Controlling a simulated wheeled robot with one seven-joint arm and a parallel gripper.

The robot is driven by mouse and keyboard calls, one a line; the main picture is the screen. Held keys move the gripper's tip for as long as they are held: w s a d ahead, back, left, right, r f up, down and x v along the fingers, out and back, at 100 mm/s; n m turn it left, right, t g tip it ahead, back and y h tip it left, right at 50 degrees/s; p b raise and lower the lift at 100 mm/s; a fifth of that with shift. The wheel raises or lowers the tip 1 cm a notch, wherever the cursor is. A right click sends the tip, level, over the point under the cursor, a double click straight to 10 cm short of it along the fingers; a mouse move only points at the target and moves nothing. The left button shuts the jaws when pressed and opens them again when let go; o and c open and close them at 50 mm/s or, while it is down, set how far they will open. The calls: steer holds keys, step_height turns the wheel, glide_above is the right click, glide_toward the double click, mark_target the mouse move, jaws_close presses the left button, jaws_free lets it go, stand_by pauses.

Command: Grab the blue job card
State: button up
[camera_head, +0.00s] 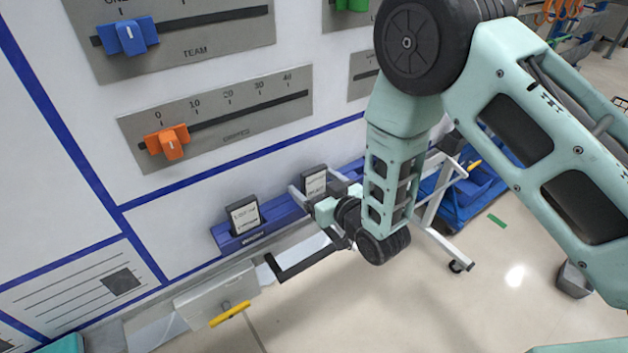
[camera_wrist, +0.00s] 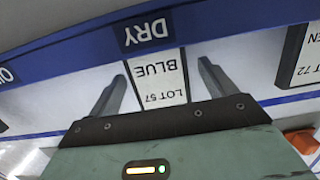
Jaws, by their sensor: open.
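The blue job card (camera_wrist: 158,82) is a white card with a dark edge, reading "LOT 57 BLUE" upside down in the wrist view. It lies between the two fingers of my gripper (camera_wrist: 162,74), which are open with a gap on each side. In the head view, a dark-framed card (camera_head: 315,183) stands on the blue rack between the fingers of my gripper (camera_head: 312,181); its print is too small to read.
A second card (camera_head: 244,215) stands to the left on the blue rack (camera_head: 285,212); a "LOT 72" card (camera_wrist: 303,58) shows at the wrist view's right edge. A blue "DRY" label (camera_wrist: 145,30) is beside the blue card. A yellow-handled grey box (camera_head: 218,293) is below left.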

steer(key=shift+w+a+f, duration=0.1)
steer(key=shift+w+a, duration=0.15)
steer(key=shift+w, duration=0.15)
steer(key=c, duration=1.1)
steer(key=shift+r, duration=0.2)
